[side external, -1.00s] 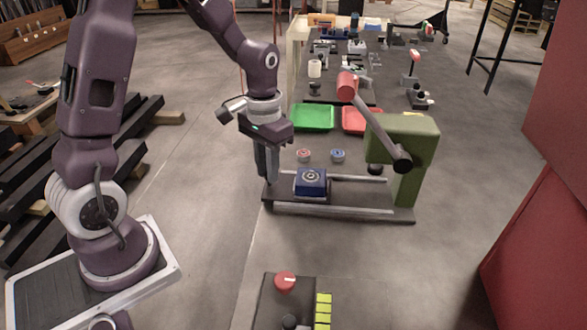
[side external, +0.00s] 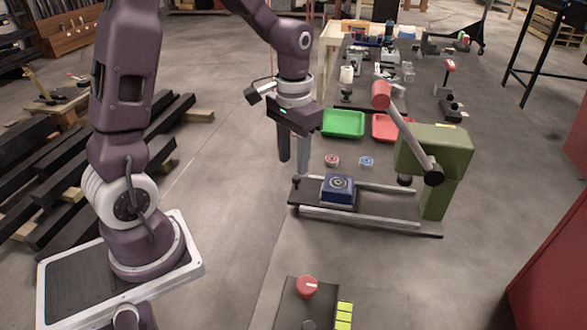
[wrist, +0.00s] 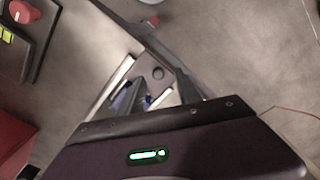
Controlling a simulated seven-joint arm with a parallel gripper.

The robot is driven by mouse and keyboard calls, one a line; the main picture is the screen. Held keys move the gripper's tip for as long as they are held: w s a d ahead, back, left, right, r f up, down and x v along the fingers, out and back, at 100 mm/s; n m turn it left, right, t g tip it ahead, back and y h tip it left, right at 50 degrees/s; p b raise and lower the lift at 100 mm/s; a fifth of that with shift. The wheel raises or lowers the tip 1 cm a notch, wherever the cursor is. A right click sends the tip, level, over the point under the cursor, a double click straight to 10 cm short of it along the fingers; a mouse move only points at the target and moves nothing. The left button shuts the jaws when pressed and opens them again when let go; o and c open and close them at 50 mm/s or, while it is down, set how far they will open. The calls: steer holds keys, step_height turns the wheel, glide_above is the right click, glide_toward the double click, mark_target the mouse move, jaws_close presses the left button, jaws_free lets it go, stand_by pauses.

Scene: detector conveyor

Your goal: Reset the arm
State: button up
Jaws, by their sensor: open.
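My gripper (side external: 293,160) hangs pointing down at the left end of the conveyor in the side view. Its two fingers are spread apart with nothing between them. It is above and left of the blue block (side external: 338,189), which has a round disc on top and sits on the conveyor rails (side external: 358,215). In the wrist view my gripper's dark body fills the lower part, and parts of the conveyor (wrist: 122,72) show beyond it, mostly hidden.
A green detector post (side external: 435,160) with a red-ended lever (side external: 400,125) stands at the conveyor's right. Behind are a green tray (side external: 344,124), a red tray (side external: 388,128), and red (side external: 332,160) and blue (side external: 366,161) discs. A red-knobbed panel (side external: 307,288) is in front.

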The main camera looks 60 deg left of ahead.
steer(key=shift+r, duration=1.55)
steer(key=shift+r, duration=0.1)
steer(key=s+d+r+m+t, duration=0.1)
steer(key=s+d+r, duration=0.3)
steer(key=s, duration=0.4)
steer(key=s+d+r+t, duration=0.4)
steer(key=s+r, duration=0.1)
steer(key=s, duration=0.4)
steer(key=shift+d+m+t, duration=0.2)
steer(key=shift+m+t, duration=0.1)
steer(key=shift+m, duration=0.1)
steer(key=shift+r, duration=0.1)
